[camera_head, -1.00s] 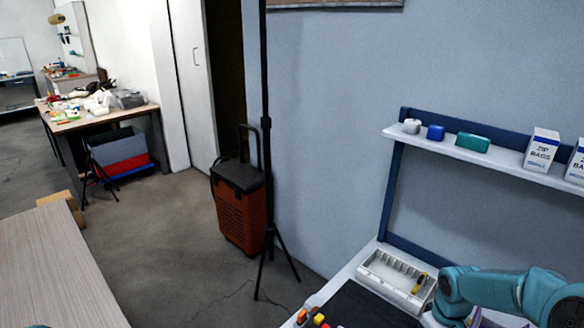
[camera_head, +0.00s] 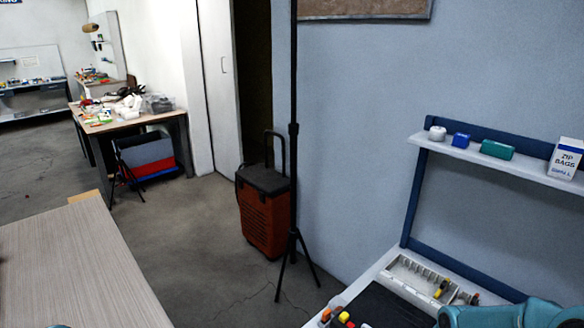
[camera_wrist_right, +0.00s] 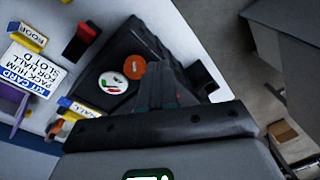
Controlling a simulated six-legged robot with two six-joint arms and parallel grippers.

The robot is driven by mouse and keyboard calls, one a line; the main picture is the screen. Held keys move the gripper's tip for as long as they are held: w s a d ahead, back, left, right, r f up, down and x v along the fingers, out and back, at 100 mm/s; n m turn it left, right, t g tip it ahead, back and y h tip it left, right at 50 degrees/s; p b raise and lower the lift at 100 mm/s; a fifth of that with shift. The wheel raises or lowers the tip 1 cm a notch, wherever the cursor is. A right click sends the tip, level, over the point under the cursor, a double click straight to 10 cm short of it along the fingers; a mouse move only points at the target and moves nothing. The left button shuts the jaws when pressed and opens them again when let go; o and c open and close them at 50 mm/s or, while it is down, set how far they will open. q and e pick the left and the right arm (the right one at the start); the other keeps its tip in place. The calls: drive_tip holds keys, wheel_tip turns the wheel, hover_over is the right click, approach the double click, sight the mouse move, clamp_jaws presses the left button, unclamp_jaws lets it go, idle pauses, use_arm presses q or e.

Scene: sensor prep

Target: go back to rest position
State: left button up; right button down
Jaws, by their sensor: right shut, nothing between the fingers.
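My right arm (camera_head: 510,315) shows as a teal link at the bottom right corner of the head view; its gripper is outside that view. In the right wrist view my right gripper (camera_wrist_right: 165,88) is shut and empty, with its fingers over a black mat (camera_wrist_right: 150,50). My left gripper is in neither current view.
A white round dish (camera_wrist_right: 113,83) and an orange disc (camera_wrist_right: 132,68) lie on the mat. A white compartment tray (camera_head: 425,280) sits on the bench at the right, below a shelf (camera_head: 470,157). A wooden table (camera_head: 75,270) stands at the left, with open floor between.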

drive_tip(key=s+a+f+m+y, duration=0.1)
drive_tip(key=s+a+f, duration=0.25)
drive_tip(key=a, duration=0.25)
drive_tip(key=s+a+f+y, duration=0.1)
drive_tip(key=s+a+f, duration=0.1)
drive_tip(key=a+f, duration=0.3)
drive_tip(key=s+a+f+m, duration=0.2)
drive_tip(key=s+a, duration=0.8)
drive_tip(key=s, duration=0.1)
drive_tip(key=shift+s+f+m+y, duration=0.3)
drive_tip(key=shift+s+y, duration=0.05)
drive_tip(key=shift+y, duration=0.05)
